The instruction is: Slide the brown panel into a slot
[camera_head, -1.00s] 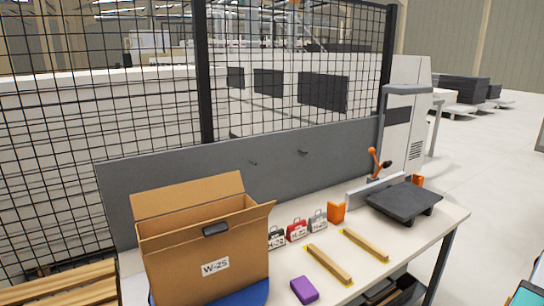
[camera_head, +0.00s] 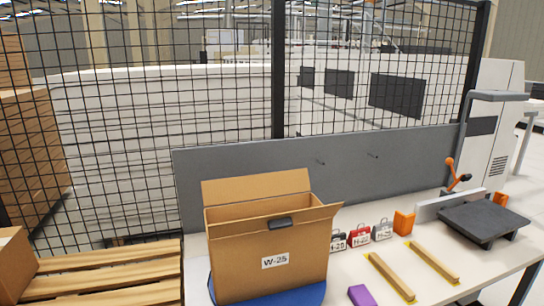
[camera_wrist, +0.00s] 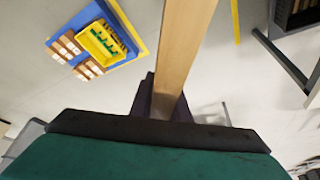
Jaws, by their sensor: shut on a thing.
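A light brown panel (camera_wrist: 182,48), seen nearly edge-on in the wrist view, runs from the top edge down to my gripper (camera_wrist: 162,104). The dark fingers of my gripper are shut on its lower end, one on each side. The panel's far end is cut off at the top of the picture. My gripper and the panel do not show in the head view. I cannot make out a slot for certain. A dark rack-like object (camera_wrist: 296,13) shows at the upper right of the wrist view, apart from the panel, partly cut off.
In the wrist view a blue platform (camera_wrist: 72,27) bears a yellow tray and brown blocks. In the head view a cardboard box (camera_head: 240,270) marked W-25 stands on a white workbench (camera_head: 345,262). Two wooden strips (camera_head: 391,277) lie right of it. A wooden pallet (camera_head: 110,272) is left.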

